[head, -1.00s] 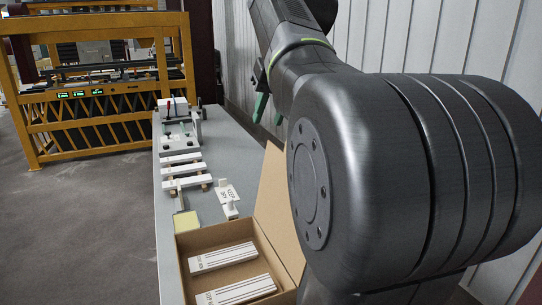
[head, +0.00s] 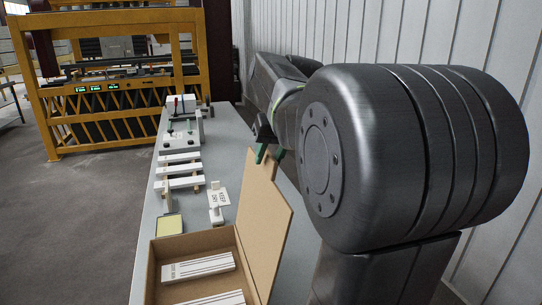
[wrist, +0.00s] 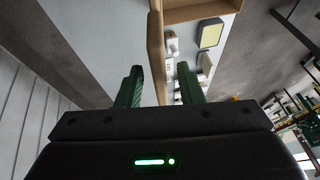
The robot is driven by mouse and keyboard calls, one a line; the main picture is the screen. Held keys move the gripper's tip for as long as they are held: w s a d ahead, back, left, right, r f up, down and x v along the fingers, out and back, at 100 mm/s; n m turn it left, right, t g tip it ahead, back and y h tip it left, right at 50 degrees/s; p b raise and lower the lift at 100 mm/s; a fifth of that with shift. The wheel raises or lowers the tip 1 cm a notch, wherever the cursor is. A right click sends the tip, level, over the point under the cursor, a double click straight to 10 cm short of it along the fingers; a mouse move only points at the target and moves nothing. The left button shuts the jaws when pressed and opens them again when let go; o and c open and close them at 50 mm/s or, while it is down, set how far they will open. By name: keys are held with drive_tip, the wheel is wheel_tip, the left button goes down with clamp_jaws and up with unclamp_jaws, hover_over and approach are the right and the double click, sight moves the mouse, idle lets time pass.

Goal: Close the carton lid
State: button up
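The open brown carton (head: 190,242) stands on the near end of the bench, with white striped pieces (head: 200,267) inside. Its lid (head: 266,220) is hinged on the right side and stands up, leaning right. My gripper (head: 268,153) is at the lid's far upper corner, its green fingertips partly hidden by the lid. In the wrist view my gripper (wrist: 160,82) is open. The lid (wrist: 156,45) shows nearly edge-on there, in line with the gap between the fingers, with space on both sides. I cannot tell whether a finger touches it.
A yellow-framed machine (head: 120,85) stands behind. A ribbed wall (head: 400,40) is at right. Open floor (head: 60,220) lies left.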

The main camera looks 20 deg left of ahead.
drive_tip(key=shift+a+f, duration=0.1)
drive_tip(key=shift+f, duration=0.1)
clamp_jaws()
